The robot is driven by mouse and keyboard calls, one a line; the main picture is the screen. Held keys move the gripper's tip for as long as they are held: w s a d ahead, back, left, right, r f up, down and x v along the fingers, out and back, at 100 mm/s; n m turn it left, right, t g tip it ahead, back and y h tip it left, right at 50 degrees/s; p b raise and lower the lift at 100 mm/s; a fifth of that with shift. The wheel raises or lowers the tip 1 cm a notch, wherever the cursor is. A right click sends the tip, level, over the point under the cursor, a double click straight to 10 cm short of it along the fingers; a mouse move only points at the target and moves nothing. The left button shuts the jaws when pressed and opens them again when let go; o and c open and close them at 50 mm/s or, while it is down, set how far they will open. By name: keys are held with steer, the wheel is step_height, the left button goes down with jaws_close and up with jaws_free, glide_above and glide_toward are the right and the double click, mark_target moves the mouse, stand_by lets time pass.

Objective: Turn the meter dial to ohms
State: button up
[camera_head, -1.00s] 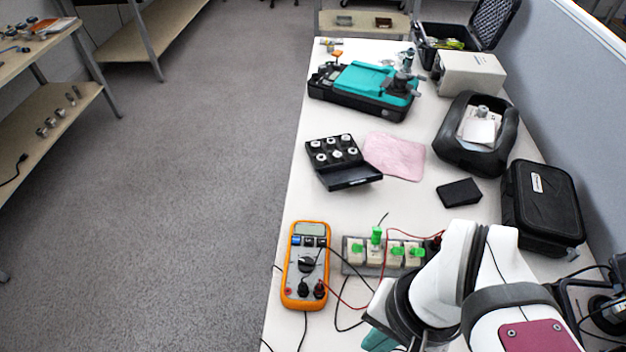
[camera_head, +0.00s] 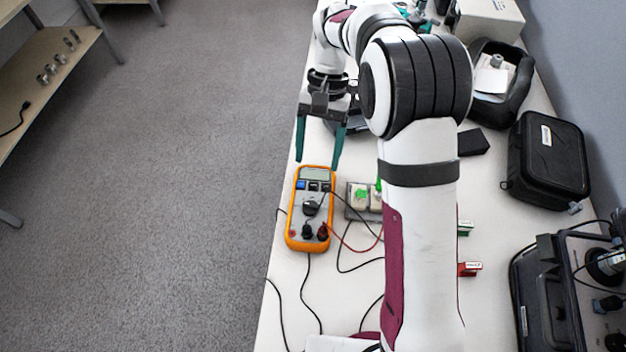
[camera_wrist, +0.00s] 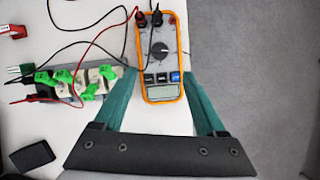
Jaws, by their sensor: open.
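The orange multimeter (camera_head: 296,222) lies face up near the left edge of the table, with its display toward the far end. Its black round dial (camera_head: 311,208) sits at the middle of its face; the dial also shows in the wrist view (camera_wrist: 159,51). I cannot read the dial's setting. My gripper (camera_head: 318,166) is open and empty, with teal fingers pointing down just beyond the display end of the meter.
A black and a red lead are plugged into the meter. A terminal block with green plugs (camera_wrist: 75,85) stands beside it, crossed by wires. A black case (camera_head: 548,160) and a black block (camera_head: 474,143) lie to the right. Left of the table is open floor.

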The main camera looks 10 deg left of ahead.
mark_target(311, 203)
steer(key=x, duration=1.1)
steer(key=shift+f, duration=0.15)
jaws_close()
